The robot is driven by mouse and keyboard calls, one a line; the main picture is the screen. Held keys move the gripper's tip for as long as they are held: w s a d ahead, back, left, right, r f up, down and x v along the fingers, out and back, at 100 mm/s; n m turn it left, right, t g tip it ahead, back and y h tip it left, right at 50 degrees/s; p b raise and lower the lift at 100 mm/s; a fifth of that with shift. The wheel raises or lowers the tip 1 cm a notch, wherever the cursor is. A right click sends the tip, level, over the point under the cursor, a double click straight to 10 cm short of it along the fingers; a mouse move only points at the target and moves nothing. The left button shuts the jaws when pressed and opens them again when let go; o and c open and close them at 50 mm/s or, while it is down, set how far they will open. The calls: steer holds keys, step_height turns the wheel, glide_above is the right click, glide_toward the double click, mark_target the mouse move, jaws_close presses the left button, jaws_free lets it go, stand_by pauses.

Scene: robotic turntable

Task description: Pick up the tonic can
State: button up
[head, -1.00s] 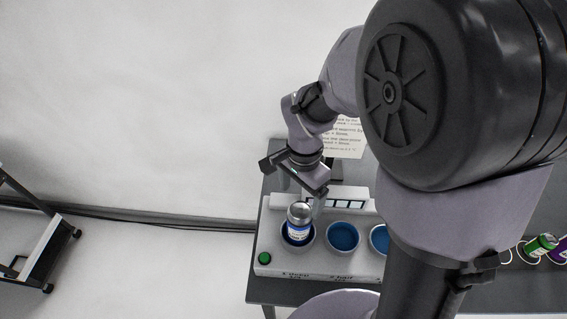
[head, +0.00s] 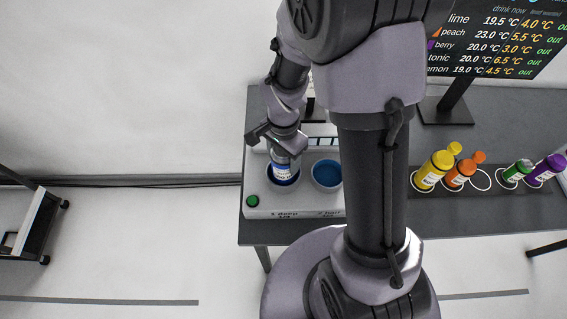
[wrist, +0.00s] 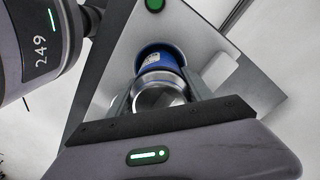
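A can with a silver top and a blue and white label (head: 283,172) stands in the leftmost blue well of the white block (head: 261,209). Its label is too small to read, so I cannot confirm it is the tonic. My gripper (head: 284,154) is directly above the can and hides its top in the head view. In the wrist view the can (wrist: 160,58) is between my two fingers (wrist: 161,95), one on each side of its silver end. The fingers look apart, with narrow gaps beside the can; contact is not clear.
A second blue well (head: 327,174) beside the can is empty. A green button (head: 252,201) is at the block's left corner. A screen (head: 497,40) stands behind.

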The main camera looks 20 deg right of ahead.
jaws_close()
